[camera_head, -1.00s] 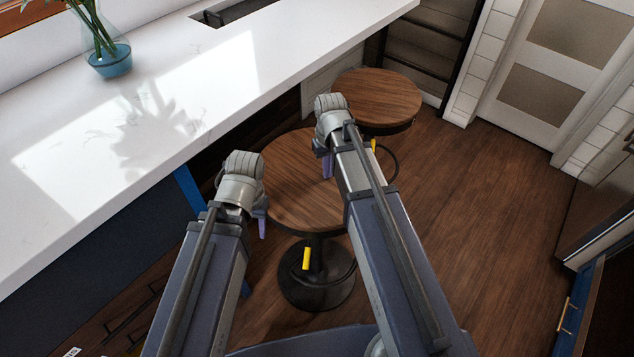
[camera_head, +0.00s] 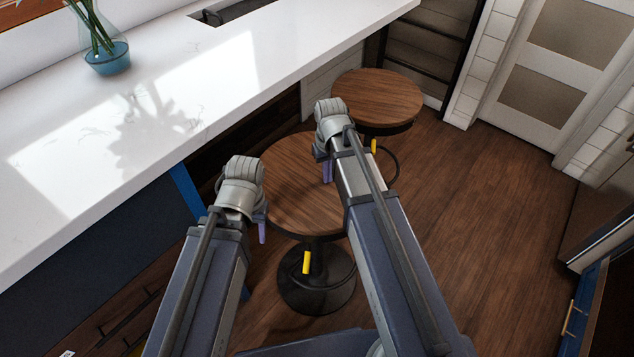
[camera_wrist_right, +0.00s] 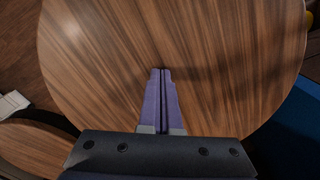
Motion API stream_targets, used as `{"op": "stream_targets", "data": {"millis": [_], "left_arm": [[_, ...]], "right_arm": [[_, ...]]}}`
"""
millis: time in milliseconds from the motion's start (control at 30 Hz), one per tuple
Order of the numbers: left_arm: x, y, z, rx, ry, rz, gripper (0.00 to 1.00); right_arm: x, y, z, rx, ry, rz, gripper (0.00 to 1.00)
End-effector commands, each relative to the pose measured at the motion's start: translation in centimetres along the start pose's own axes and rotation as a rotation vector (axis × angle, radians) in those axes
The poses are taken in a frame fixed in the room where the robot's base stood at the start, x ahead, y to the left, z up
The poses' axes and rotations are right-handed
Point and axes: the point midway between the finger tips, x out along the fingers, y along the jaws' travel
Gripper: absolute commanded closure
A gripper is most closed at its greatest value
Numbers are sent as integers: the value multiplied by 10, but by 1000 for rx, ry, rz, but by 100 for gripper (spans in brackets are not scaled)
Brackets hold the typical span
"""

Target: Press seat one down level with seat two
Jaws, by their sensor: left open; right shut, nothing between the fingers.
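Two round wooden bar stools stand by the counter; no label shows which is seat one. The near stool's seat (camera_head: 290,195) has a black post and a yellow lever (camera_head: 307,262) below it. The far stool's seat (camera_head: 385,95) also has a yellow lever (camera_head: 374,146). My right gripper (camera_head: 327,172) is shut and empty over the near seat, partly hidden by its arm. In the right wrist view its purple fingers (camera_wrist_right: 162,71) are together over that seat (camera_wrist_right: 215,50); contact cannot be told. My left gripper (camera_head: 262,233) is open at the near seat's left edge, mostly hidden.
The white counter (camera_head: 170,110) runs along the left, with a blue glass vase (camera_head: 107,58) on it. A dark base panel (camera_head: 90,260) is below. Wooden floor (camera_head: 480,220) is clear to the right, up to the cabinets (camera_head: 590,300).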

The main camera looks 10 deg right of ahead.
Motion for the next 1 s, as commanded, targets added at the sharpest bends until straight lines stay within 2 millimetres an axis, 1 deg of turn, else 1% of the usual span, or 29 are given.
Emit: {"op": "stream_targets", "data": {"millis": [33,1000], "left_arm": [[3,0,0,0,0,0,50],[26,2,-2,0,0,0,50]], "right_arm": [[3,0,1,0,-1,-1,100],[26,0,1,-1,-2,-1,100]]}}
